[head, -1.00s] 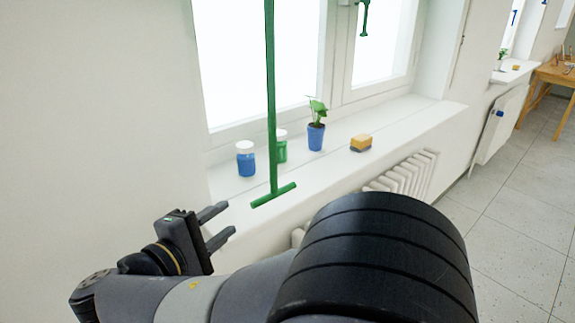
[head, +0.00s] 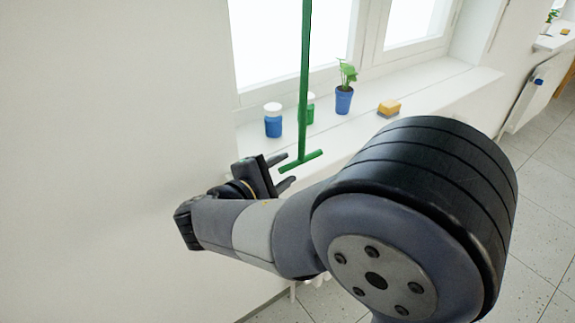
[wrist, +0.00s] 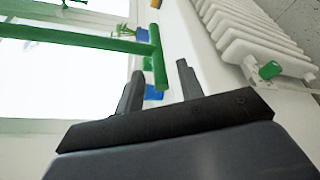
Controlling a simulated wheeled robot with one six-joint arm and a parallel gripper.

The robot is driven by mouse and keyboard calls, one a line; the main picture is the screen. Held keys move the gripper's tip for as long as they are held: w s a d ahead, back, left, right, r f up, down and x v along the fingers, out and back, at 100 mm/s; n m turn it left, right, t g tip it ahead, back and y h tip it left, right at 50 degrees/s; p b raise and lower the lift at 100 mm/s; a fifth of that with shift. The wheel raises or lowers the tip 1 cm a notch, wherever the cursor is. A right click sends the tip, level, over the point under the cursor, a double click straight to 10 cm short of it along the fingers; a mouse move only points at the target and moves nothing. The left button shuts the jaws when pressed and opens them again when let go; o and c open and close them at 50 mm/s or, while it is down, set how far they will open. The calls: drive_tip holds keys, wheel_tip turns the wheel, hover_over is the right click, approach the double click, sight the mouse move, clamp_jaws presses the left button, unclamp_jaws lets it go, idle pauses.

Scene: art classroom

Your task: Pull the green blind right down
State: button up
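The blind's green pull rod (head: 304,85) hangs in front of the window and ends in a green crossbar handle (head: 314,157). The blind's cloth is out of view. My gripper (head: 284,169) is open and empty, with its fingers by the left end of the handle. In the wrist view, the handle (wrist: 157,57) shows between and beyond the fingertips of my gripper (wrist: 160,70), and the rod (wrist: 70,38) runs off to the left. I cannot tell whether the fingers touch the handle.
On the white sill (head: 415,118) stand a blue jar (head: 273,122), a green jar (head: 310,110) partly behind the rod, a potted plant (head: 344,98) and a sponge (head: 389,108). A white radiator (wrist: 250,35) is close by. Plain wall (head: 120,120) lies left.

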drive_tip(key=shift+x, duration=1)
drive_tip(key=shift+c, duration=0.5)
clamp_jaws()
